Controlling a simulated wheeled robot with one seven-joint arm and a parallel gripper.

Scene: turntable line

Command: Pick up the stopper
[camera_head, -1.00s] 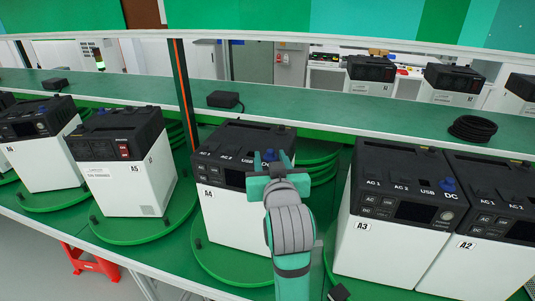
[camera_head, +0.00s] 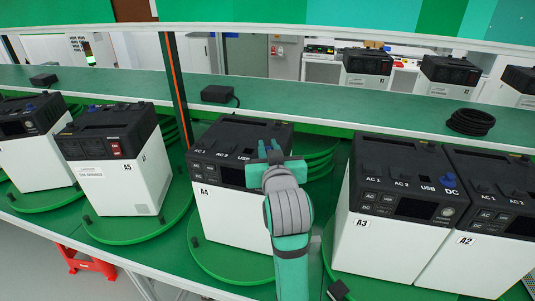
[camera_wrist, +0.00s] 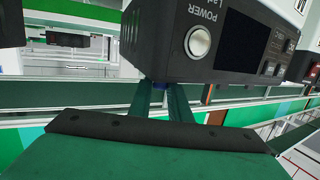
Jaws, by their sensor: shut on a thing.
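The white power unit A4 (camera_head: 225,217) with a black top stands on a green turntable, left of centre in the head view. My gripper (camera_head: 271,152) is over the right side of its top, next to the USB label. It is shut on a small blue stopper (camera_head: 276,147), mostly hidden by the fingers. In the wrist view a bit of the blue stopper (camera_wrist: 160,86) shows between the fingertips, close to the front edge of the black unit top (camera_wrist: 200,45). I cannot tell whether the stopper is clear of its socket.
Units A3 (camera_head: 380,248) and A2 (camera_head: 470,260) stand close on the right, A3 with its own blue stopper (camera_head: 449,181). Unit A5 (camera_head: 120,185) stands on the left. A green shelf (camera_head: 330,110) behind holds a black adapter (camera_head: 218,94) and a coiled cable (camera_head: 470,122).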

